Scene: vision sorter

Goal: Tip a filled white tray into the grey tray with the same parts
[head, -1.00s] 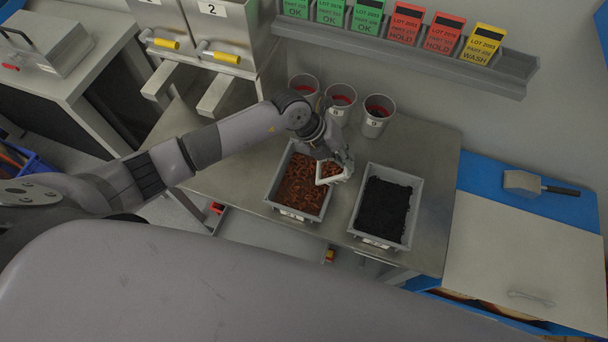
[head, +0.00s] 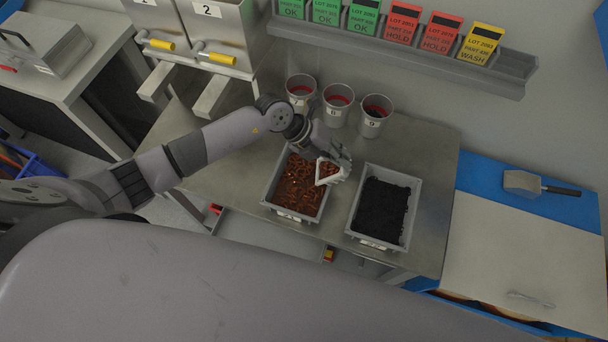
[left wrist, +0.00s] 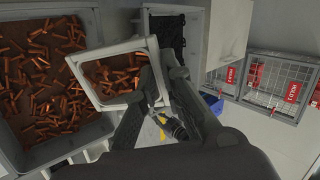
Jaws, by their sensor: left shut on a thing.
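My left gripper (head: 338,154) is shut on the rim of a small white tray (head: 334,179) that holds copper-brown parts. The tray is tilted above the right side of the left grey tray (head: 306,219), which holds many parts of the same colour. In the left wrist view, my gripper's fingers (left wrist: 150,92) grip the white tray's (left wrist: 122,48) right side, and parts still lie inside it. The left grey tray (left wrist: 72,143) fills the left of that view. A second grey tray (head: 413,213) with black parts stands to the right. My right gripper is out of view.
Several round cups (head: 338,103) stand behind the trays. A wall shelf (head: 400,52) with coloured lot cards runs above. Bins with yellow handles (head: 222,57) stand at back left. A scoop (head: 525,184) lies on the blue surface at right. The steel table (head: 432,165) is bare right of the trays.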

